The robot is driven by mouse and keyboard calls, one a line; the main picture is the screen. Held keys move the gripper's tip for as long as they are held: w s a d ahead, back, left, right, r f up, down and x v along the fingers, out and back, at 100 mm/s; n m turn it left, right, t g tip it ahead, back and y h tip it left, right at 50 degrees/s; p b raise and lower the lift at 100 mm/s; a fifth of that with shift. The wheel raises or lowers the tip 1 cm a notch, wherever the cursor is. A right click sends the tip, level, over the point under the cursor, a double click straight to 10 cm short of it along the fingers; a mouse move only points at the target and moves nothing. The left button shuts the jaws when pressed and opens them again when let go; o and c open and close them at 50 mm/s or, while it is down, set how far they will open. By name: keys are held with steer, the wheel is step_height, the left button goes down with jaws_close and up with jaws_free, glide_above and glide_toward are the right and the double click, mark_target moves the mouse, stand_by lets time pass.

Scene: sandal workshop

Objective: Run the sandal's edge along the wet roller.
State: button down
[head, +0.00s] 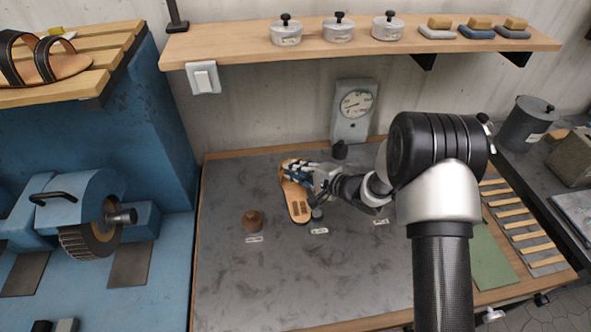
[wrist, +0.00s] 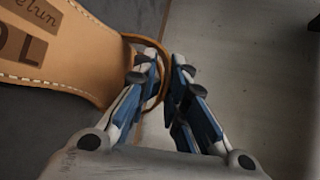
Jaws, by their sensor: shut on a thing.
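A tan sandal (head: 299,207) is over the grey bench mat, its sole lengthwise to the picture. My gripper (head: 293,172) is at its far end, shut on it. In the wrist view the stitched, stamped sole (wrist: 75,60) lies left of the fingers, and a thin brown strap loop passes between the fingertips (wrist: 166,75). A brown round piece (head: 253,221) stands left of the sandal with a label. A small grey round piece (head: 317,213) stands close to its right side. I cannot tell which is the wet roller, nor whether the sandal touches either.
A dial gauge (head: 355,108) stands at the bench's back, with a dark knob-like piece (head: 340,149) before it. The shelf (head: 350,42) above holds tins and blocks. A blue grinding machine (head: 90,215) is at left. Wooden slats (head: 515,224) and a green mat (head: 493,262) lie at right. The front mat is clear.

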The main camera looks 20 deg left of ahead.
steer(key=shift+s+r, duration=0.1)
steer(key=shift+s, duration=0.1)
steer(key=shift+s+d+p, duration=0.35)
steer(key=shift+s+p, duration=0.05)
steer(key=shift+s, duration=0.2)
steer(key=shift+s+a+p, duration=0.1)
steer(key=shift+a+p, duration=0.2)
steer(key=shift+p, duration=0.25)
stand_by(0.6)
steer(key=shift+d, duration=0.2)
stand_by(1.1)
steer(key=shift+d, duration=0.1)
stand_by(0.4)
steer(key=shift+s+d+p, duration=0.1)
steer(key=shift+s+p, duration=0.15)
steer(key=shift+p, duration=0.05)
steer(key=shift+s+d, duration=0.2)
steer(key=shift+s, duration=0.25)
steer(key=shift+s+d+p, duration=0.1)
steer(key=shift+s+p, duration=0.1)
steer(key=shift+p, duration=0.1)
